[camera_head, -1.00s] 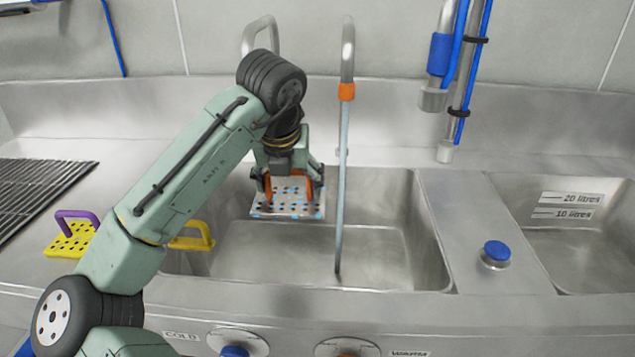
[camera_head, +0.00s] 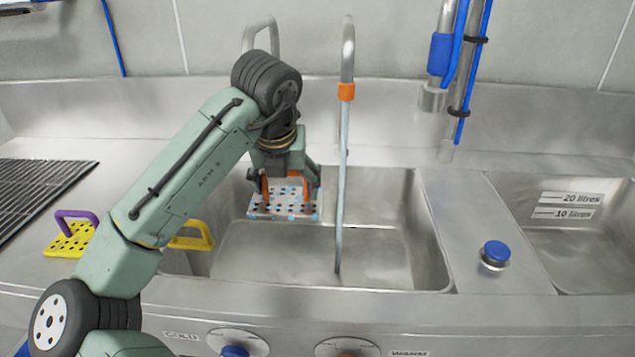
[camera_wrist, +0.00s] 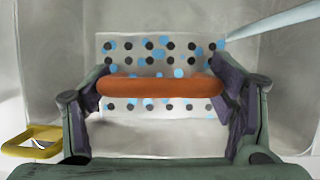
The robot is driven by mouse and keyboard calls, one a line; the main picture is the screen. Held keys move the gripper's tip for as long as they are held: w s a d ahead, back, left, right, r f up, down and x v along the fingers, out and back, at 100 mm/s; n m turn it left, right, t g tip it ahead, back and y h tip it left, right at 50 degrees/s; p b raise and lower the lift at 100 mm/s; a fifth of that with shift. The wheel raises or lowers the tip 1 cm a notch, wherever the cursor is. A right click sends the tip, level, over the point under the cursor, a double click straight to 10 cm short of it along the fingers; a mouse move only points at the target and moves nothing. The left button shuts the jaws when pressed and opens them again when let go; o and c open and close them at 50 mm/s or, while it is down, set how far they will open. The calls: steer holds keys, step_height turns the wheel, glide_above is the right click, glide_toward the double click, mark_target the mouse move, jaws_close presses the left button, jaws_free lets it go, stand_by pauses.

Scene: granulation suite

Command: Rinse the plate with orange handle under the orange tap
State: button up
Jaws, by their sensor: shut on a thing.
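The plate with orange handle (camera_head: 285,208) is a pale perforated plate with light-blue spots on it. My gripper (camera_head: 288,186) is shut on its orange handle and holds it over the left sink basin. In the wrist view the orange handle (camera_wrist: 160,87) lies between my two fingers, with the plate (camera_wrist: 128,42) beyond it. The orange tap (camera_head: 347,92) has an orange collar, and a stream of water (camera_head: 342,190) runs from it into the basin. In the head view the plate is just left of the stream. In the wrist view the stream (camera_wrist: 275,22) ends near the plate's upper right corner.
A yellow perforated plate with purple handle (camera_head: 72,236) lies on the left counter. A yellow handle (camera_head: 195,237) stands at the basin's left edge, partly behind my arm. A second tap (camera_head: 260,35) rises behind my wrist. A blue knob (camera_head: 495,254) sits between the basins.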

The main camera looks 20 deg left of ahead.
stand_by(0.4)
steer(key=shift+s+a+r+p, duration=0.6)
steer(key=shift+s+r+p, duration=0.1)
steer(key=shift+s+r, duration=0.15)
steer(key=shift+s+a+r+p, duration=0.55)
steer(key=shift+s+r+p, duration=0.2)
steer(key=shift+r, duration=0.1)
steer(key=shift+s+a+r, duration=0.3)
steer(key=shift+s+r, duration=0.05)
steer(key=shift+s, duration=0.05)
